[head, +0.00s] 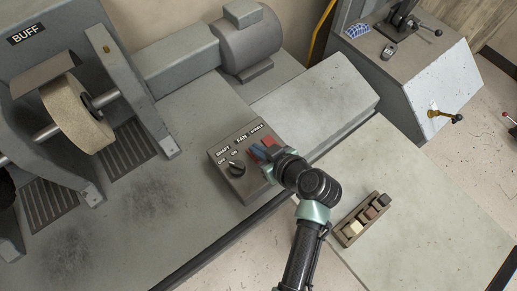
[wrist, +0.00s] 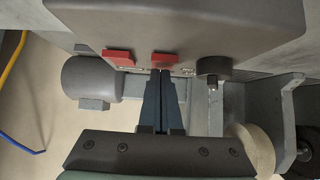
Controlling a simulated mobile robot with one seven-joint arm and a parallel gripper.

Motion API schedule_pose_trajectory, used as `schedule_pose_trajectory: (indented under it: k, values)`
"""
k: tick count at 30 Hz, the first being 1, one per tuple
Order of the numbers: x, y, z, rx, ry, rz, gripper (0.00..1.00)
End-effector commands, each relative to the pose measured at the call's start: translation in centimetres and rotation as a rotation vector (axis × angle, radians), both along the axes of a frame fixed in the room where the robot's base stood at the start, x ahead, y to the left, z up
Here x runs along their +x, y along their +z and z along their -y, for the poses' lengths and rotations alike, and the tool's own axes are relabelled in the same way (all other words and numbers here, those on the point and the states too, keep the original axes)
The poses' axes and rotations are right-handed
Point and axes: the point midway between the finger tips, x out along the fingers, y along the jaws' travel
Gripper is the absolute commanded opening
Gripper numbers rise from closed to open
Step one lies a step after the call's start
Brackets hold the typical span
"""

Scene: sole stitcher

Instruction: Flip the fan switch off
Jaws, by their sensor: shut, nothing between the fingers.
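The grey control box (head: 222,153) stands on the machine bench, with labels SHAFT, FAN and a third one that I cannot read surely. The fan switch, a red rocker (wrist: 165,58), is the middle control in the wrist view; in the head view my gripper mostly covers it. My gripper (wrist: 164,76) is shut and empty, its fingertips right at this rocker's edge. I cannot tell whether they touch it. The rocker's on or off position is not clear. My gripper also shows over the box in the head view (head: 257,152).
A black rotary knob (head: 236,168) and another red rocker (wrist: 118,57) flank the fan switch closely. A buffing wheel (head: 77,113) is at left, a motor (head: 248,45) behind. A small tray of blocks (head: 348,233) lies on the right surface.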

Motion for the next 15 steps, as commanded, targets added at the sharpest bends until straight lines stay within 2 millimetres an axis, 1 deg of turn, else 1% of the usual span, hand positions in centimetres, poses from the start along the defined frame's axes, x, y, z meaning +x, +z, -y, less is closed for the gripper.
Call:
schedule_pose_trajectory:
  k: [8, 15]
  values:
    - [0.03, -0.11, -0.08, -0.001, 0.002, -0.004, 0.00]
    - [0.73, 0.15, -0.60, -0.001, 0.002, -0.003, 0.00]
